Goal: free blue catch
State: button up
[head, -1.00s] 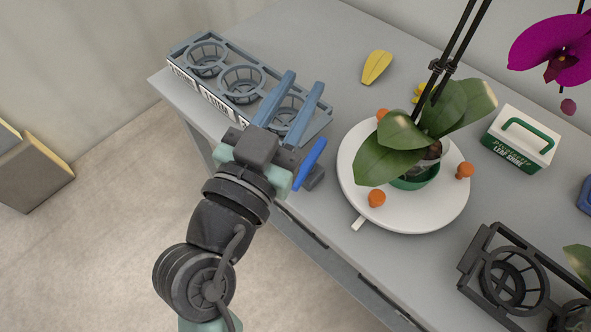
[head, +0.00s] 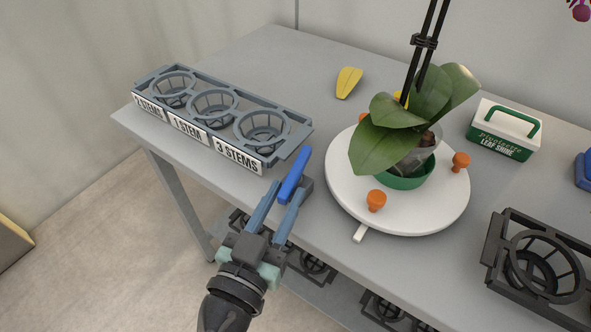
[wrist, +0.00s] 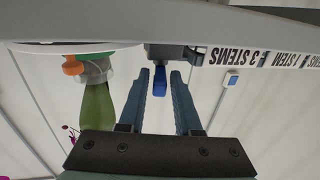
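The blue catch (head: 294,174) is a blue lever on a small dark block at the table's front edge, between the pot rack and the white turntable. In the wrist view the blue catch (wrist: 160,80) lies between my two fingers, near their tips. My gripper (head: 280,206) is open, its fingers on either side of the lever's lower end as seen from the head. I cannot tell whether either finger touches it. The wrist view shows my gripper (wrist: 161,84) with a clear gap between the fingers and the blue lever.
A blue-grey rack (head: 287,146) with three ring holders and stem labels stands left of the catch. The white turntable (head: 430,222) with orange knobs bears a potted orchid (head: 405,176) to the right. A dark rack (head: 500,262) stands at far right. Shelf racks (head: 312,268) show below.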

aim_at(296, 175)
jog(key=x, duration=0.5)
jog(key=shift+w+d, duration=0.1)
jog(key=shift+w, duration=0.05)
grip_shut()
